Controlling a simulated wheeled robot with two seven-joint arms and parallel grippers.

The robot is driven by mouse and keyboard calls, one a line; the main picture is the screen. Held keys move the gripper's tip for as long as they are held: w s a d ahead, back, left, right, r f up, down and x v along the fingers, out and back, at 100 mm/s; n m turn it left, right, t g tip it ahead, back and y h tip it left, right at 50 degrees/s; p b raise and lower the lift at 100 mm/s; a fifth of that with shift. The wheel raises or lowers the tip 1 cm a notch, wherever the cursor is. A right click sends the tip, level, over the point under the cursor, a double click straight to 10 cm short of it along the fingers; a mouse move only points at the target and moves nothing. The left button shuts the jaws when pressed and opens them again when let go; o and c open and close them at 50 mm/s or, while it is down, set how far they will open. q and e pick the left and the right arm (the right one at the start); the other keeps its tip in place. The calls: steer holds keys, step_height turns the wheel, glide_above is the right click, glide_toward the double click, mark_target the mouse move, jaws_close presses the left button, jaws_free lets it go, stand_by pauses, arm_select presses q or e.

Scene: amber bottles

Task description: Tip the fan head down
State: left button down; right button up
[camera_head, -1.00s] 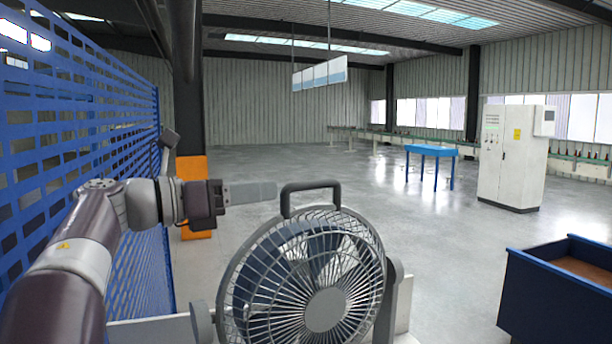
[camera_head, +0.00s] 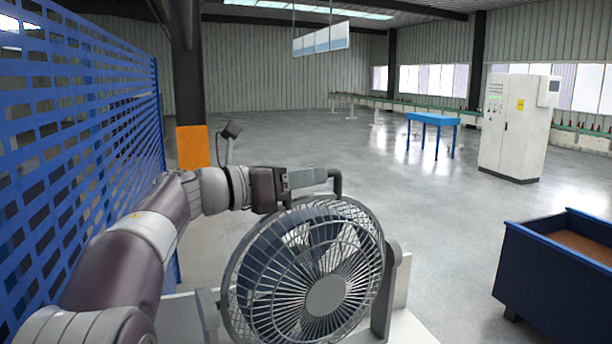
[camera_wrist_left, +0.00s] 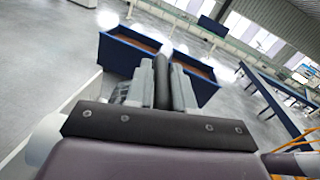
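The fan (camera_head: 327,296) stands in front of me, its round grey wire cage facing me and leaning back a little. A dark carry handle (camera_head: 337,184) sits on top of the cage. My left gripper (camera_head: 318,177) reaches in from the left at the handle and hides its left part. In the left wrist view the dark handle bar (camera_wrist_left: 161,85) lies between the two grey fingers, which look closed against it with no clear gap. My right gripper is not in view.
The fan stands on a pale surface (camera_head: 400,318). A blue mesh fence (camera_head: 80,130) runs close along the left. A blue bin (camera_head: 535,272) is at the right. A blue table (camera_head: 433,118) and a white cabinet (camera_head: 512,125) stand farther back, with open floor between.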

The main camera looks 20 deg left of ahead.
arm_select(q)
steer(key=s+d+f+m+b, duration=0.1)
steer(key=b, duration=0.2)
steer(key=s+d+f+m+b, duration=0.1)
steer(key=b, duration=0.3)
steer(key=shift+s+d+f+b, duration=0.2)
steer(key=shift+d+b, duration=0.05)
steer(key=shift+b, duration=0.05)
steer(key=s+d+m+b, duration=0.3)
steer(key=s+b, duration=0.1)
steer(key=b, duration=0.2)
steer(key=shift+d, duration=0.4)
steer(key=shift+w, duration=0.1)
steer(key=c, duration=1.1)
jaws_free()
steer(key=shift+f, duration=0.1)
